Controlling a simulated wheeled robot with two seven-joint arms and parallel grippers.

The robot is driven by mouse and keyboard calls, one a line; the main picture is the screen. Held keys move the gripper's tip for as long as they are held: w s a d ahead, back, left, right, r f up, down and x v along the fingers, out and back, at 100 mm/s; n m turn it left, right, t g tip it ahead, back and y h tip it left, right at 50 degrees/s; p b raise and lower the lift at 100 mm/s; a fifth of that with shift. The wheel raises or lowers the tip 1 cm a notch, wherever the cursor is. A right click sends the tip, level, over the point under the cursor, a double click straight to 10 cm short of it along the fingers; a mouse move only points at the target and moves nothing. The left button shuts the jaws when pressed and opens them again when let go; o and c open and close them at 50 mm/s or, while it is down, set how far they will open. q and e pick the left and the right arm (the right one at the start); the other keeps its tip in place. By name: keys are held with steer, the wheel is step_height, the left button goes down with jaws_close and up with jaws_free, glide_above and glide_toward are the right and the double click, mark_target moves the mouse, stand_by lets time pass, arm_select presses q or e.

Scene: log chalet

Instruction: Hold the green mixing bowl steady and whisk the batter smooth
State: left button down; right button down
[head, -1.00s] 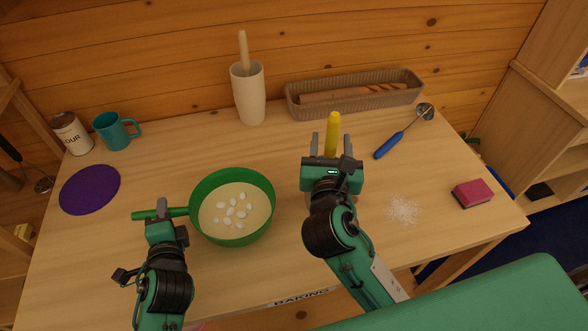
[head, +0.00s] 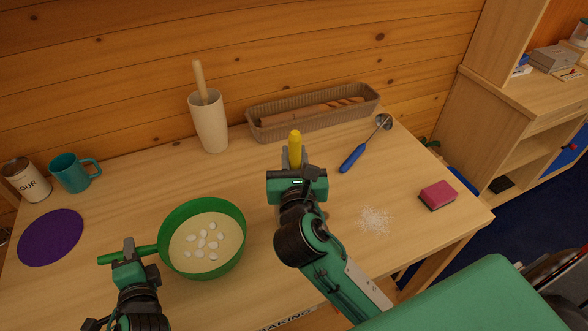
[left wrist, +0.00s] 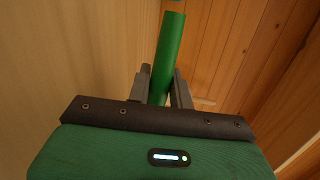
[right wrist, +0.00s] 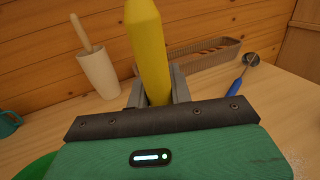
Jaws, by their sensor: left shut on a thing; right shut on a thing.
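The green mixing bowl (head: 163,248) stands on the table at left centre in the head view. It holds pale batter (head: 187,239) with several white lumps grouped near the middle. My left gripper (head: 129,251) is shut on the bowl's green handle, left of the bowl; the left wrist view shows the handle (left wrist: 168,50) between the fingers. My right gripper (head: 293,166) is shut on an upright yellow handle (head: 295,146), right of the bowl and apart from it. The handle also fills the jaws in the right wrist view (right wrist: 147,45). Whatever is below it is hidden by my gripper.
Behind are a cream crock (head: 210,125) with a wooden stick and a basket (head: 262,133) with a rolling pin-like piece. A blue-handled ladle (head: 352,158), white powder (head: 375,220) and red sponge (head: 437,194) lie right. Left are a purple mat (head: 50,237), teal mug (head: 72,174) and flour tin (head: 27,182).

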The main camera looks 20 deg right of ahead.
steer(key=a+r+n+y, duration=0.15)
steer(key=a+r, duration=0.25)
steer(key=r, duration=0.8)
steer(key=a+n+y, duration=0.4)
steer(key=a+y, duration=0.3)
steer(key=a, duration=1.2)
step_height(320, 180, down, 11)
steer(key=shift+s+d+t, duration=0.15)
steer(key=shift+t, duration=0.25)
steer(key=shift+r, duration=0.1)
steer(key=shift+s, duration=0.2)
